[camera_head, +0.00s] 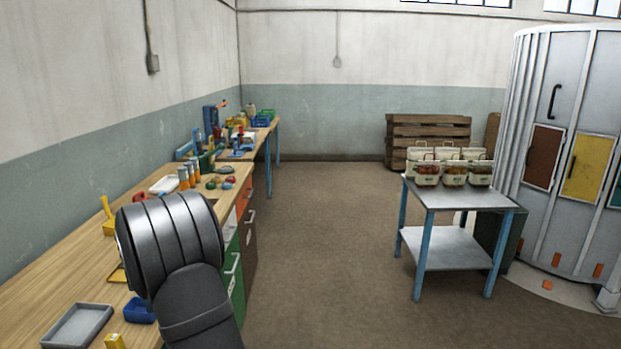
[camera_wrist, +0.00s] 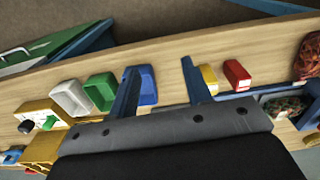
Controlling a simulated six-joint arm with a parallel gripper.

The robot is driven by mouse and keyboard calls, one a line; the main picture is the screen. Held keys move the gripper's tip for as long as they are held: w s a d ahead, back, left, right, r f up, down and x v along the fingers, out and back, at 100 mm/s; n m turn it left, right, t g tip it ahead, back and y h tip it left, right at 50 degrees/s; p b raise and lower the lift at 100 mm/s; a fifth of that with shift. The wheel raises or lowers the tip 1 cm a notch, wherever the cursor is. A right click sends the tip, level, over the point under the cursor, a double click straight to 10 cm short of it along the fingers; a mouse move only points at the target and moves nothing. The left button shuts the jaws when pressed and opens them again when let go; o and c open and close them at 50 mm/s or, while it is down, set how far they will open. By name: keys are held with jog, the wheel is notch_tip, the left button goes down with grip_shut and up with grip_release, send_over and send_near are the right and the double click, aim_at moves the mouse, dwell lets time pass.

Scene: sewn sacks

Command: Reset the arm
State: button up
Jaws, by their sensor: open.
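My gripper (camera_wrist: 160,88) shows in the wrist view with its two blue fingers apart and nothing between them. It is above a wooden bench (camera_wrist: 160,62). In the head view my dark arm stands over the near end of the long wooden bench (camera_head: 40,298) on the left, and the gripper itself is not visible there.
In the head view, a metal table (camera_head: 450,196) with baskets stands right. The floor (camera_head: 320,250) between is clear.

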jog(key=shift+s+a+f, duration=0.2)
jog(key=shift+a+f, duration=0.25)
jog(key=shift+a, duration=0.35)
